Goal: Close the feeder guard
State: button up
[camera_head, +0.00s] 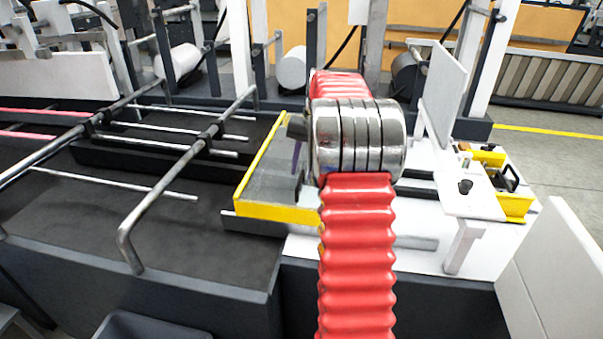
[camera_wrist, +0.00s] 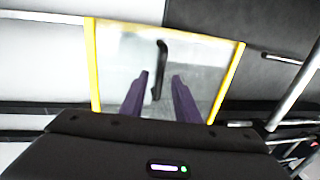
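The feeder guard (camera_head: 262,211) is a clear panel with a yellow frame, low over the machine bed in the head view. I cannot tell its exact tilt. In the wrist view the guard (camera_wrist: 92,60) fills the middle, with a black bar handle (camera_wrist: 162,52) on its panel. My gripper (camera_wrist: 160,76) has two purple fingers spread apart, with the handle between them in the picture. No contact with the handle shows. In the head view my gripper (camera_head: 297,152) is above the guard, mostly hidden behind my wrist and red arm.
Dark rails (camera_head: 190,150) and rods stand left of the guard. A white upright plate (camera_head: 446,95) and a yellow block with a black handle (camera_head: 507,182) are on the right. A white panel (camera_head: 553,270) stands at the front right. Rollers (camera_head: 292,68) are behind.

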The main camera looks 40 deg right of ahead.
jog(key=shift+w+a+f, duration=0.1)
jog(key=shift+f, duration=0.85)
grip_shut()
jog(key=shift+a, duration=0.1)
